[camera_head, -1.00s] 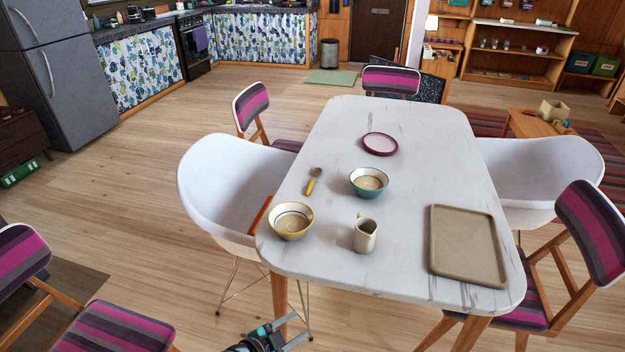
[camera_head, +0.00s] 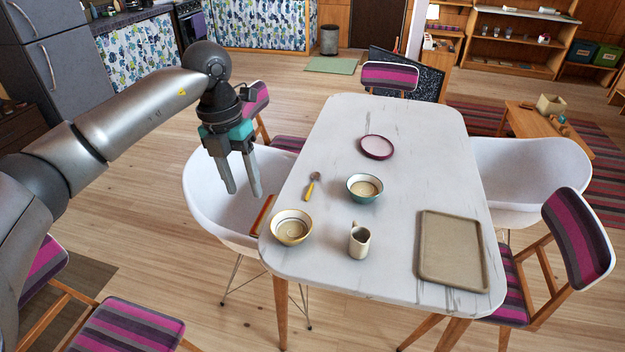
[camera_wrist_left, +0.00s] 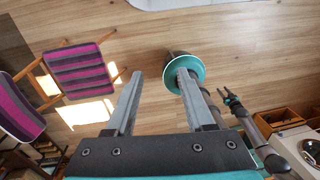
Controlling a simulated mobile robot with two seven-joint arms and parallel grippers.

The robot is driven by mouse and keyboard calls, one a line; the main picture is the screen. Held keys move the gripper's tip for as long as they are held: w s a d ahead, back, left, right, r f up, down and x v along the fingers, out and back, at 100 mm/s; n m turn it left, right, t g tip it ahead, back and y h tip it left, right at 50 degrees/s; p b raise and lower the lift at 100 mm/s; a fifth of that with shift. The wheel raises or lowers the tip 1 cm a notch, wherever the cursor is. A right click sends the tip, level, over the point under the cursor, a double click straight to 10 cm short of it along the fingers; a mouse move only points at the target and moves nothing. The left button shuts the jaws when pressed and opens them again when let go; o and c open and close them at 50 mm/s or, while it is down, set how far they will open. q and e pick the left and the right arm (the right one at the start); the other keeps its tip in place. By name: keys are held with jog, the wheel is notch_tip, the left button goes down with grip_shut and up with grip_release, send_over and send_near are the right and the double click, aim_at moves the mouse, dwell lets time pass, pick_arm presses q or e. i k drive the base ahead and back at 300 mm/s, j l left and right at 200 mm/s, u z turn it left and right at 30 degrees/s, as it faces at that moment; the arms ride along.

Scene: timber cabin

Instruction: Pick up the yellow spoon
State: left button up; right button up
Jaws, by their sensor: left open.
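The yellow spoon (camera_head: 311,188) lies on the white table (camera_head: 400,120) near its left edge, with a yellow handle and a greyish bowl end pointing away. My left gripper (camera_head: 243,193) is open and empty, fingers pointing down, left of the spoon and above the white chair. The left wrist view shows its two parted fingers (camera_wrist_left: 160,75) with nothing between them; the spoon is not in that view. What looks like my right gripper (camera_wrist_left: 231,98) shows small in the left wrist view, too small to tell its state.
Near the spoon stand a yellow bowl (camera_head: 291,228), a green bowl (camera_head: 365,188) and a small jug (camera_head: 359,240). A pink-rimmed plate (camera_head: 377,147) and a beige tray (camera_head: 452,249) are farther off. A white chair (camera_head: 212,205) is against the table's left side.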

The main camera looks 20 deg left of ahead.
aim_at(315, 174)
jog(key=i, duration=1.45)
